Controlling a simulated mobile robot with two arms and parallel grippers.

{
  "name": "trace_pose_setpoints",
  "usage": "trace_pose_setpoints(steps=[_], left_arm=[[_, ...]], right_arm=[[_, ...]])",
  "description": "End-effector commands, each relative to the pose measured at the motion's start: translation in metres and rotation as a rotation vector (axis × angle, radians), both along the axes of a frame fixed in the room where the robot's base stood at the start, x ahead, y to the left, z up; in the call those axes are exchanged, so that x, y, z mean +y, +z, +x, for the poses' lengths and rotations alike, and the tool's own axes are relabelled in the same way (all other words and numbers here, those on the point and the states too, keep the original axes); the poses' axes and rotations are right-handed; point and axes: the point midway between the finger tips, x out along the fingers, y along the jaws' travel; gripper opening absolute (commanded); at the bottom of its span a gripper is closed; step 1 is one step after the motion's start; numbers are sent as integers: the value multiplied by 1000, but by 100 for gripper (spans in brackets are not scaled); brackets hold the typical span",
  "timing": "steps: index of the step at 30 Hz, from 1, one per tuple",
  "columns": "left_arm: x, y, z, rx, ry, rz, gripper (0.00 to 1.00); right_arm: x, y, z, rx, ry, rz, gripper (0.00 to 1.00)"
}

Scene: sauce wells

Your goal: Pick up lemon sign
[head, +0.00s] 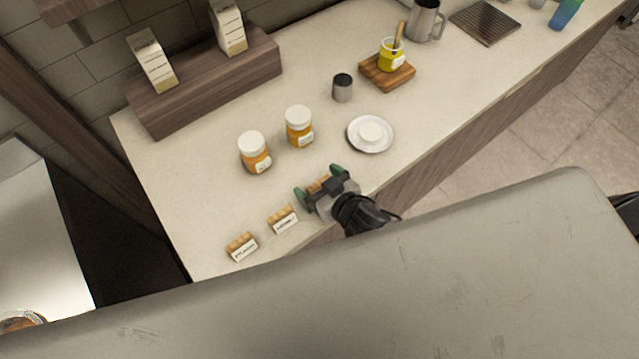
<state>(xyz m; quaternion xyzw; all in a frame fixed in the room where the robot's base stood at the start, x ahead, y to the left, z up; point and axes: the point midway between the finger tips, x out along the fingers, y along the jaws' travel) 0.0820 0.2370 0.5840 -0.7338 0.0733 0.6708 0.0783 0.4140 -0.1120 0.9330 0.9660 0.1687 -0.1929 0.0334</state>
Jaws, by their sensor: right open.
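Three small wooden sign holders with white labels stand in a row along the front of the counter: a left sign (242,247), a middle sign (283,219) and a right sign (316,185). The labels are too small to read, so I cannot tell which one is the lemon sign. My right gripper (319,184) is open, with its green fingertips on either side of the right sign. The gripper body hides most of that sign, and I cannot tell whether the fingers touch it. My left gripper is not in view.
Behind the signs stand two orange jars with white lids (255,152) (299,127). A dark metal cup (343,88) and a yellow jar (391,57) on a wooden board (405,78) stand farther back.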

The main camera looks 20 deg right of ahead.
Motion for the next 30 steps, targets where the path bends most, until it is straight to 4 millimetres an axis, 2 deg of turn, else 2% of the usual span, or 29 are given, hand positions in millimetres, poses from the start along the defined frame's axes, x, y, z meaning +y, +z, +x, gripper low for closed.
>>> trace_pose_setpoints(steps=[4, 14, 23, 26, 30], left_arm=[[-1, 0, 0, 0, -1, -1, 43], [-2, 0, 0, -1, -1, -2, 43], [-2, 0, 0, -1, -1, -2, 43], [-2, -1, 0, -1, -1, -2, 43], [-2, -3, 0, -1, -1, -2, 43]], right_arm=[[0, 0, -1, 0, 0, 0, 92], [0, 0, -1, 1, 0, 0, 42], [0, 2, -1, 0, 0, -1, 41], [0, 8, 0, -2, 0, 0, 41], [0, 26, 0, -4, 2, 0, 41]])
